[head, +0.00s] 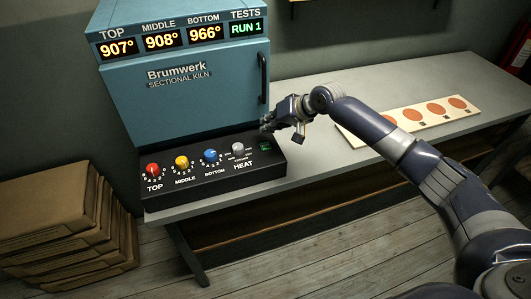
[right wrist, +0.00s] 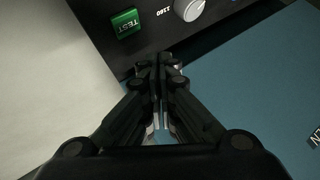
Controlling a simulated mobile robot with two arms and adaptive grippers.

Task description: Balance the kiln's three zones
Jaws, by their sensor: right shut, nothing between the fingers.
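The blue Brumwerk sectional kiln (head: 190,100) stands on the bench. Its displays (head: 164,42) read TOP 907°, MIDDLE 908°, BOTTOM 966° and TESTS RUN 1. On the black control panel (head: 215,180) sit a red TOP knob (head: 152,169), a yellow MIDDLE knob (head: 181,162), a blue BOTTOM knob (head: 210,156) and a grey HEAT knob (head: 238,149). A green TEST button (right wrist: 125,22) shows in the right wrist view, beside the HEAT knob (right wrist: 188,8). My right gripper (head: 267,127) is shut and empty, above the panel's right end by the kiln door. My left gripper is out of view.
A pale board with several orange discs (head: 420,118) lies on the grey bench (head: 330,85) to the right, beyond my right arm. Stacked cardboard (head: 55,225) stands on the floor at left. A door handle (head: 263,77) is just above my right gripper.

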